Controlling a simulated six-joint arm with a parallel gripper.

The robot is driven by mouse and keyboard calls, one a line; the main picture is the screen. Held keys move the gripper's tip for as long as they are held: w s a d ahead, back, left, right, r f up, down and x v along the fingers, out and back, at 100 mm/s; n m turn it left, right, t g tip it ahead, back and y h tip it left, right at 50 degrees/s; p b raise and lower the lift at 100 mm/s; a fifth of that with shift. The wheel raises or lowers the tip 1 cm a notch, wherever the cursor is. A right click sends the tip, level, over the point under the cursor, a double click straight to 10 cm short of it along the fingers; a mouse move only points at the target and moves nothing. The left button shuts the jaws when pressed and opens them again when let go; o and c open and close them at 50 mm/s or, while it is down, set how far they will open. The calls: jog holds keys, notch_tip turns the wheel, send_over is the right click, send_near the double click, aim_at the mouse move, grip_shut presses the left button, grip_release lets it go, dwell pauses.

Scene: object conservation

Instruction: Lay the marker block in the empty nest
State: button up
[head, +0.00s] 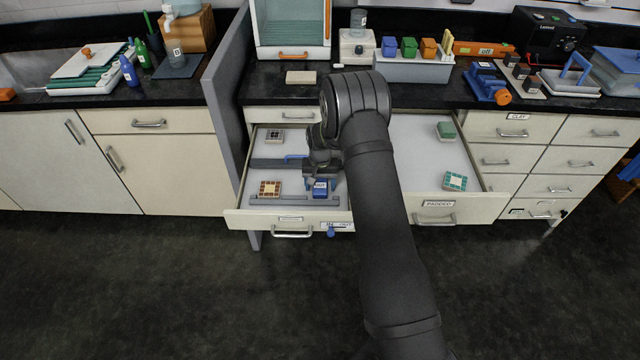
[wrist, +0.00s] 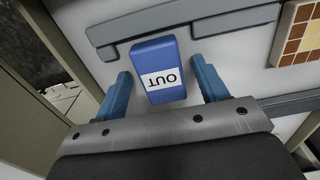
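A blue block with a white label reading OUT (wrist: 165,55) lies in the left open drawer; I take it as the marker block. In the head view the block (head: 320,191) sits near the drawer's front, right of a brown checkered tile (head: 270,188). My gripper (wrist: 160,67) is open, with its blue fingers on either side of the block and small gaps showing. In the head view my gripper (head: 321,182) is down in the drawer at the block. Grey bars (head: 292,201) run along the drawer floor; I cannot tell which place is the empty nest.
A dark grey tile (head: 276,138) lies at the drawer's back left, near a blue handle-like piece (head: 295,157). The right drawer, labelled PADDED (head: 438,204), holds a green block (head: 446,130) and a teal tile (head: 455,181), with bare floor between. My arm hides the middle.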

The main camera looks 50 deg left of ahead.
aim_at(320, 187)
notch_tip(320, 187, up, 12)
jog(key=shift+r, duration=0.15)
dwell(0.6)
notch_tip(320, 187, down, 12)
jog(key=shift+r, duration=0.1)
jog(key=shift+a+r, duration=0.1)
jog(key=shift+r, duration=1.65)
